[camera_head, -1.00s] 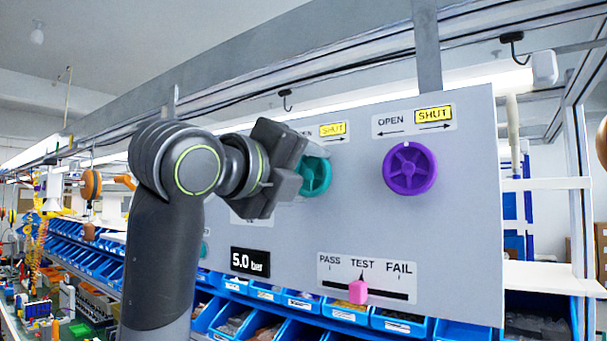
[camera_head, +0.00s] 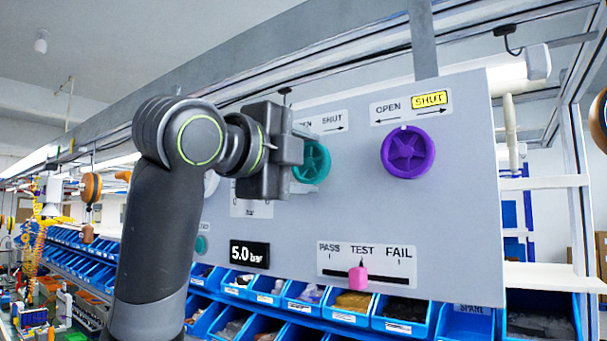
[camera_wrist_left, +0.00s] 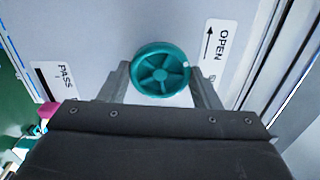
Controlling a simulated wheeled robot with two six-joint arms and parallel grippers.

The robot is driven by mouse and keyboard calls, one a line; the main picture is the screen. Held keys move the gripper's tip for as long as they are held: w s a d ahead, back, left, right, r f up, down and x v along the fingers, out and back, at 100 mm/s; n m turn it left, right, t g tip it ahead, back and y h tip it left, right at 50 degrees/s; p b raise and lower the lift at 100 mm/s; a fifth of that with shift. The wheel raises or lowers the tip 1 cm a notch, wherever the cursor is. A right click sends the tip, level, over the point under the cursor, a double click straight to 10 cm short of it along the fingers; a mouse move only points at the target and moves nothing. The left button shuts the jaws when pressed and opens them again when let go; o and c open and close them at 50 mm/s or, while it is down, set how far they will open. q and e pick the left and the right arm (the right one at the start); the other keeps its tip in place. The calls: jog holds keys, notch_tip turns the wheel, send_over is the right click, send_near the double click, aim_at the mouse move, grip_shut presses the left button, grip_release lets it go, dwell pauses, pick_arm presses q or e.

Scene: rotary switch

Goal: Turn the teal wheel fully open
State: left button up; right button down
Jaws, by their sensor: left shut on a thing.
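The teal wheel (camera_head: 315,161) is mounted on the grey panel, partly hidden by my left gripper (camera_head: 297,156). In the left wrist view the teal wheel (camera_wrist_left: 160,75) sits between the two fingers of my left gripper (camera_wrist_left: 161,78), which is shut on its rim. The sign above the wheel (camera_head: 324,123) shows SHUT without yellow; its OPEN word is partly covered in the head view. In the left wrist view the OPEN word (camera_wrist_left: 221,47) is readable on white, not lit. My right gripper is not in view.
A purple wheel (camera_head: 408,152) is on the panel to the right, its SHUT label lit yellow. Below are a 5.0 bar display (camera_head: 249,254) and a pink slider (camera_head: 358,274) under TEST. Blue bins (camera_head: 400,318) stand beneath the panel (camera_head: 460,225).

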pick_arm(q)
jog(key=n+b, duration=0.1)
jog(key=n, duration=0.2)
jog(key=shift+f+n+b, duration=0.2)
jog(key=shift+n+b, duration=0.2)
jog(key=n+b, duration=0.1)
jog(key=n, duration=0.2)
jog(key=shift+n+b, duration=0.3)
jog(key=shift+b, duration=0.05)
jog(key=n+b, duration=0.1)
jog(key=n, duration=0.2)
jog(key=shift+n+b, duration=0.3)
jog(key=n+b, duration=0.1)
jog(key=n, duration=0.2)
jog(key=shift+n, duration=0.3)
jog(key=n+b, duration=0.2)
jog(key=n, duration=0.1)
jog(key=shift+n, duration=0.3)
jog(key=n+b, duration=0.1)
jog(key=n, duration=0.2)
jog(key=shift+w+n, duration=0.1)
jog(key=shift+n, duration=0.3)
jog(key=n+b, duration=0.2)
jog(key=n, duration=0.2)
jog(key=shift+n+b, duration=0.7)
jog(key=shift+n, duration=1.1)
jog(key=shift+r, duration=0.1)
